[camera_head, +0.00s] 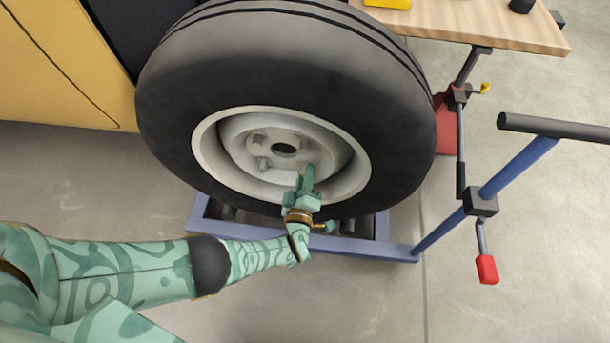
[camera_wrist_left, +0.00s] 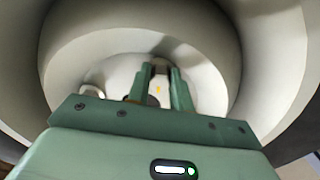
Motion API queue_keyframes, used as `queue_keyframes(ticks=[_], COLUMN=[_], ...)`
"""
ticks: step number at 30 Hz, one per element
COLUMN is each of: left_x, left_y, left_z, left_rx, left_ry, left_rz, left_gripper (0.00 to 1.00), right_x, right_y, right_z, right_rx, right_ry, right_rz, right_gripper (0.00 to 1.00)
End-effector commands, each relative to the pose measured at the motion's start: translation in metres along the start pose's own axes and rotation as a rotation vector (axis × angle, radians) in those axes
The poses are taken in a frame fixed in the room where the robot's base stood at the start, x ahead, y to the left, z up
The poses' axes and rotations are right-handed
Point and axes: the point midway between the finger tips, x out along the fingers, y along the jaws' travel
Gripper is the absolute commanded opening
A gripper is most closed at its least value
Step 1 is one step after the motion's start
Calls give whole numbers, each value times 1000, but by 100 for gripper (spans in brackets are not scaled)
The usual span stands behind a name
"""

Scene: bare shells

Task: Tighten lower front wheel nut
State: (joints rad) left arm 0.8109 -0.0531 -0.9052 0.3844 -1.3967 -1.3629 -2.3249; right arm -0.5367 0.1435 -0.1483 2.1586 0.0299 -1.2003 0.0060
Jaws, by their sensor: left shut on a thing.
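The wheel (camera_head: 285,120) has a black tyre and a pale rim with a grey hub. Wheel nuts show on the hub at its left, one at the upper left (camera_head: 258,139) and one at the lower left (camera_head: 263,163). My left gripper (camera_head: 307,174) reaches into the rim at the lower right of the hub. In the left wrist view its two green fingers (camera_wrist_left: 160,72) are shut on a wheel nut (camera_wrist_left: 160,65), largely hidden between the fingertips. Another nut (camera_wrist_left: 91,91) shows to the left there. My right gripper is not in view.
The wheel sits on a blue wheeled frame (camera_head: 375,247) with a black handle bar (camera_head: 555,128) and a red-ended lever (camera_head: 487,269) at right. A wooden bench top (camera_head: 490,25) is at the upper right. A yellow vehicle body (camera_head: 60,60) is at left. The floor in front is clear.

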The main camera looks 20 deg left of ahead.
Motion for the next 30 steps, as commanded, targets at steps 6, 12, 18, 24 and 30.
queue_keyframes(ticks=[6, 12, 18, 24, 30], left_x=[-2, -1, -2, -29, -84], left_y=[-2, -1, 0, 3, 3], left_z=[1, 1, 0, -2, -1], left_rx=[1, 0, -1, -1, -2], left_ry=[-4, -2, -1, -1, -2], left_rz=[-4, -2, -1, 0, -1], left_gripper=[0, 43, 43, 43, 43], right_x=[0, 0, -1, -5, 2], right_y=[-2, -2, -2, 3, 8], right_z=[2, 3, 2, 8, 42], right_rx=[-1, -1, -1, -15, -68], right_ry=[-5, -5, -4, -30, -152], right_rz=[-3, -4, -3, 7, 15], right_gripper=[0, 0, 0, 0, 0])
